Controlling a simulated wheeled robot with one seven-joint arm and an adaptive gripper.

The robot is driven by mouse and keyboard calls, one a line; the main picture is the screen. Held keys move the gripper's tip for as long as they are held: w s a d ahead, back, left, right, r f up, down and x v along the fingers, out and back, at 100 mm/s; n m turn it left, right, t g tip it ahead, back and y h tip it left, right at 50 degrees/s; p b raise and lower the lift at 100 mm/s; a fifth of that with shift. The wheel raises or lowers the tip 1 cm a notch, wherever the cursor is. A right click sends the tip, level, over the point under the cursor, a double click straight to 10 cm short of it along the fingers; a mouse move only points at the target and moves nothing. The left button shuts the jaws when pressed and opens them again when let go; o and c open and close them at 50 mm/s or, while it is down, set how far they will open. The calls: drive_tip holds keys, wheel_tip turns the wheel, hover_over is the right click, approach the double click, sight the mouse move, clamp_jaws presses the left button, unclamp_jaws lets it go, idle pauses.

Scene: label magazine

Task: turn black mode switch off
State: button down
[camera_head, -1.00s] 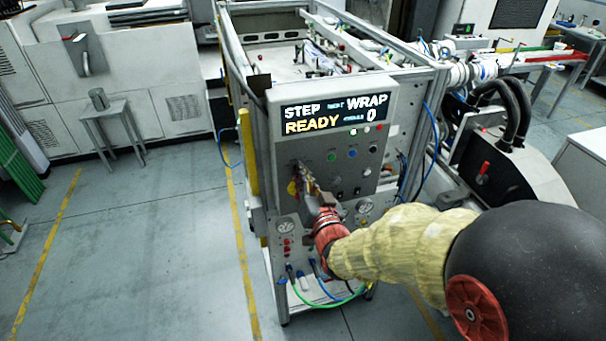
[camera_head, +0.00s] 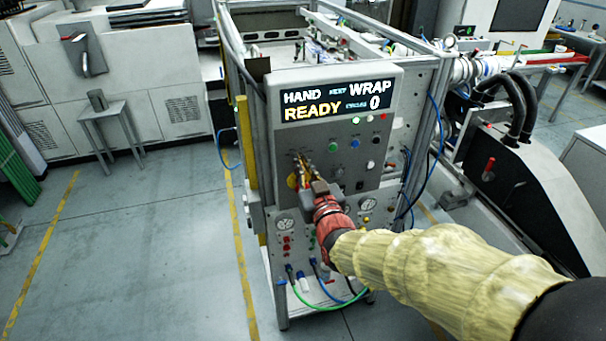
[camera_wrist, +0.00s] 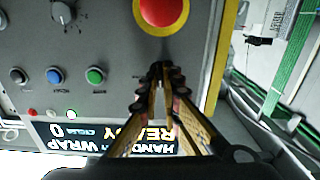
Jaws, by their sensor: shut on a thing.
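My gripper (camera_head: 301,162) is at the upper left part of the grey control panel, just below the display. In the wrist view its two fingers (camera_wrist: 161,72) come together at the tips, shut on the black mode switch, which the fingertips hide almost wholly. I cannot see the switch's pointer or position marks. The display (camera_head: 336,100) reads HAND, NEXT WRAP, READY and 0; it also shows upside down in the wrist view (camera_wrist: 100,137).
A red emergency button (camera_wrist: 161,12) on yellow is close to my fingertips. A rotary knob (camera_wrist: 62,13), a blue button (camera_wrist: 95,76) and a green button (camera_wrist: 54,76) are farther left in the wrist view. Hoses (camera_head: 330,290) hang below the panel.

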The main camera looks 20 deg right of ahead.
drive_tip(key=n+b, duration=0.6)
drive_tip(key=shift+a+f+n, duration=0.1)
drive_tip(key=shift+f+n, duration=0.1)
drive_tip(key=shift+n, duration=0.1)
drive_tip(key=n+b, duration=0.3)
drive_tip(key=shift+n+b, duration=1.1)
drive_tip(key=shift+n, duration=0.5)
drive_tip(key=c, duration=2)
unclamp_jaws()
drive_tip(key=shift+a, duration=0.1)
drive_tip(key=s, duration=1.2)
